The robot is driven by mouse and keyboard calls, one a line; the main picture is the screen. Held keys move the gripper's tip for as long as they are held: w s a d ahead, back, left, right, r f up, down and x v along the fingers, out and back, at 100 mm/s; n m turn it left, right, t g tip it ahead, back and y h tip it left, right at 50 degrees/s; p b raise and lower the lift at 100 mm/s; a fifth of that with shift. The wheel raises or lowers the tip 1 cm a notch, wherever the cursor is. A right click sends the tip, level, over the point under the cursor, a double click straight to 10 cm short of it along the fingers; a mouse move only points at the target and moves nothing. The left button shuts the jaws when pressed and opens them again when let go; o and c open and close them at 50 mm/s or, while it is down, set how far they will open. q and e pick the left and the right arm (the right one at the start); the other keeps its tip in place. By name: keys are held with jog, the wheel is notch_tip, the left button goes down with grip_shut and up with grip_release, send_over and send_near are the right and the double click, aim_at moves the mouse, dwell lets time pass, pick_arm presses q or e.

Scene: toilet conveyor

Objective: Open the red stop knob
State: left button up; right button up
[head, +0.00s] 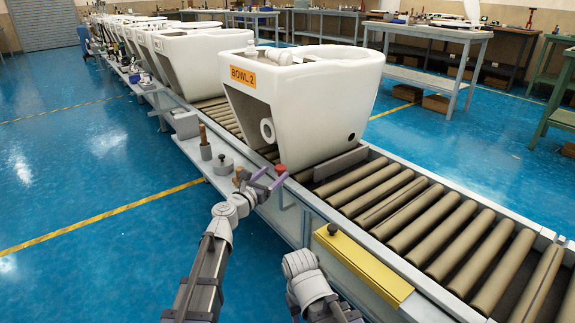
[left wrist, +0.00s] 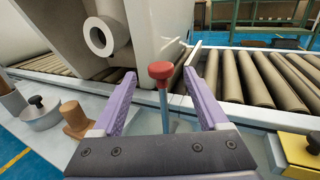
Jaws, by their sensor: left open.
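The red stop knob (head: 280,169) sits on top of a thin grey-blue stem at the near edge of the conveyor, in front of the white toilet bowl (head: 230,98). In the left wrist view the knob (left wrist: 160,70) and its stem stand upright between the purple fingers. My left gripper (head: 267,179) is open around the stem area, with one finger on each side and a visible gap to both. Whether the fingers reach the knob's depth is hard to tell. My right arm shows at the bottom of the head view, but its fingers are out of the picture.
The roller conveyor (head: 405,205) runs along the right, with a yellow cover (head: 362,268) bearing a dark knob (head: 332,228). Left of my left gripper, a side shelf holds a wooden peg (left wrist: 75,119), a grey lidded pot (left wrist: 40,114) and a wooden-handled tool (head: 204,142). Blue floor lies open at left.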

aim_at(283, 166)
pick_arm(q)
jog(key=x, duration=0.7)
jog(key=shift+w+d, duration=0.25)
jog(key=shift+w, duration=0.05)
grip_shut()
dwell(0.4)
dwell(0.9)
